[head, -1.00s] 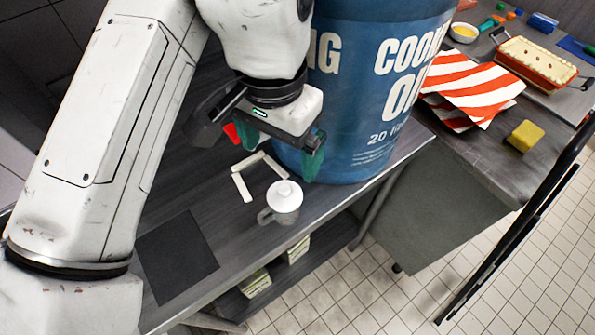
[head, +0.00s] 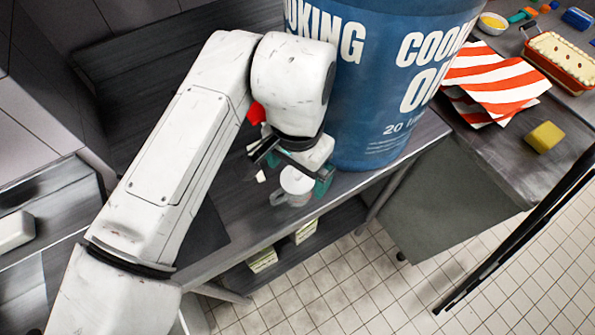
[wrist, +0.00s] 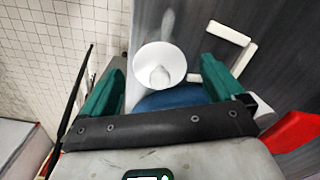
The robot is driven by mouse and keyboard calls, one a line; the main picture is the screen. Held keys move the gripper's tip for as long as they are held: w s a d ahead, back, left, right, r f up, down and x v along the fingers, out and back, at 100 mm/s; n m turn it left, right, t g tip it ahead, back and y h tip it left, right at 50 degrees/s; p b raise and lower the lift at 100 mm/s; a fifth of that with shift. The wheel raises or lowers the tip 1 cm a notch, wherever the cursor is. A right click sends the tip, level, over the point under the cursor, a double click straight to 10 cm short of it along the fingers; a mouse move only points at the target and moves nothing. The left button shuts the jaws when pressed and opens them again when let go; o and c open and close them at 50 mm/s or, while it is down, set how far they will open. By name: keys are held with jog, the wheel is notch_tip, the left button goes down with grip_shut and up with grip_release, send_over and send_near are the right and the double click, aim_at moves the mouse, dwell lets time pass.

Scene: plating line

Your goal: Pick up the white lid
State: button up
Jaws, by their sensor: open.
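The white lid (head: 297,181) is round with a small knob and sits on a grey mug (head: 291,198) near the front edge of the dark counter. In the wrist view the lid (wrist: 147,60) appears between and beyond the two green fingers. My gripper (head: 299,174) is open and empty, just above the lid, with one finger on either side. It also shows in the wrist view (wrist: 162,66). In the head view my gripper hides part of the lid. I cannot tell whether a finger touches it.
A large blue cooking oil drum (head: 380,105) stands close behind the mug. White strips (wrist: 230,36) and a red object (wrist: 295,132) lie near my gripper. Another counter at the right holds a striped cloth (head: 492,80) and a yellow sponge (head: 545,137). Tiled floor (head: 390,275) lies below the front edge.

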jog(key=shift+f, duration=0.2)
jog(key=c, duration=1.1)
jog(key=shift+r, duration=0.1)
